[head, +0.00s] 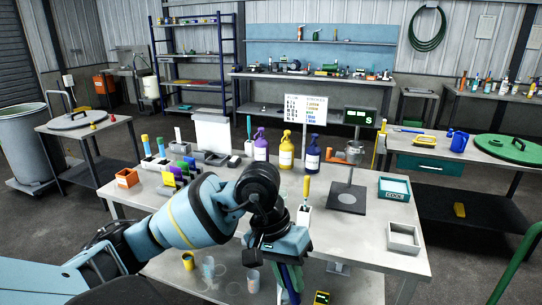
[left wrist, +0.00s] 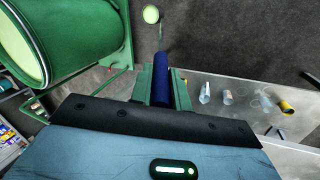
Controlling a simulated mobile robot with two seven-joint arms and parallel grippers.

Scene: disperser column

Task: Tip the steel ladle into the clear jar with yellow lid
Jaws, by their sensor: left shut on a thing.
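My left gripper (head: 288,280) hangs low at the front edge of the bench in the head view. In the left wrist view its green fingers (left wrist: 161,88) are shut on a dark blue handle (left wrist: 162,62). A thin stem runs from the handle to a small round bowl (left wrist: 151,14) with a pale yellow-green inside; this looks like the ladle, held over the floor. Clear vessels (head: 208,266) and a yellow pot (head: 188,260) stand on the lower shelf. I cannot tell which vessel is the clear jar with yellow lid. My right gripper is out of view.
A big green drum (left wrist: 45,45) stands close by in the left wrist view. A green tube (head: 517,262) rises at lower right.

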